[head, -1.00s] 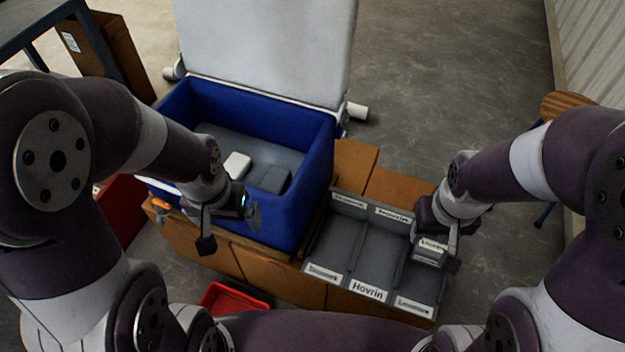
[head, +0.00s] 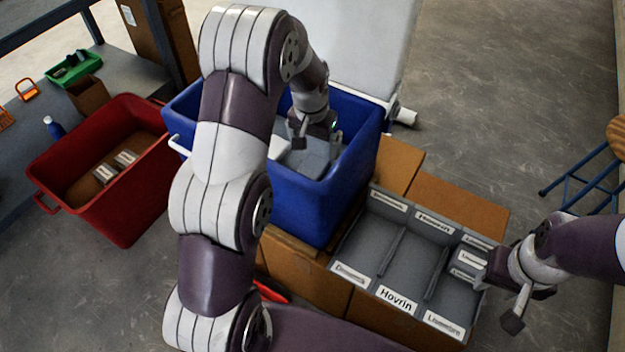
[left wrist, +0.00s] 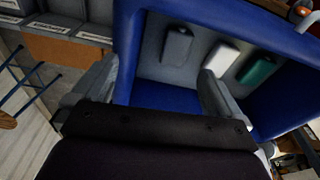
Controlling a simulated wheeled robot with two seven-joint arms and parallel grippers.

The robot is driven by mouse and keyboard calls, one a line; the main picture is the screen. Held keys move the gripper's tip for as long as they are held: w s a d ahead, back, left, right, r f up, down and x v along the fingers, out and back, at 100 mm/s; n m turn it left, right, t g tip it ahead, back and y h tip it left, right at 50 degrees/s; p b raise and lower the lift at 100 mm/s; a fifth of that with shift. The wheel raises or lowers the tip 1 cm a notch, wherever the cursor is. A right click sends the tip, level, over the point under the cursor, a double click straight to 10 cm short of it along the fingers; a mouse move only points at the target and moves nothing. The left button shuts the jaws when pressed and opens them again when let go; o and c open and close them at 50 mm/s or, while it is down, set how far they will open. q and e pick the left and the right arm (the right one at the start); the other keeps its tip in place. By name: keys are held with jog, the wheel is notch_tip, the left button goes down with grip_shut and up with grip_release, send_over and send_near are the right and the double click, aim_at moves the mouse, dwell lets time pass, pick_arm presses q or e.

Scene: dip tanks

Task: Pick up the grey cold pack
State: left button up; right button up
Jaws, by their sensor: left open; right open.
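The grey cold pack (head: 306,162) lies on the floor of the blue tub (head: 300,205), partly hidden by my left gripper in the head view. It shows clearly in the left wrist view (left wrist: 177,45), against the tub's grey floor. My left gripper (head: 316,137) is open and empty, reaching into the tub above the pack; its fingers (left wrist: 155,90) are apart and not touching the pack. A white pack (left wrist: 221,58) lies beside the grey one, and a green pack (left wrist: 257,70) beyond that. My right gripper (head: 503,292) is open at the right edge of the grey divided tray.
The grey divided tray (head: 340,262) with labelled compartments stands right of the blue tub. A red tub (head: 125,225) with small labelled items stands at left. A large pale panel (head: 365,45) rises behind the blue tub. Tub walls surround my left gripper.

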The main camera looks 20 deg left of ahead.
pick_arm(q)
jog(key=b, duration=0.4)
send_near(312, 167)
jog(key=f, duration=0.3)
jog(key=w+f, duration=0.1)
jog(key=f, duration=0.2)
jog(key=f+b, duration=0.1)
jog(key=f, duration=0.3)
jog(key=shift+w+f, duration=0.1)
jog(key=shift+w, duration=0.1)
jog(key=c, duration=1)
pick_arm(e)
notch_tip(312, 167, down, 7)
jog(key=shift+r, duration=0.15)
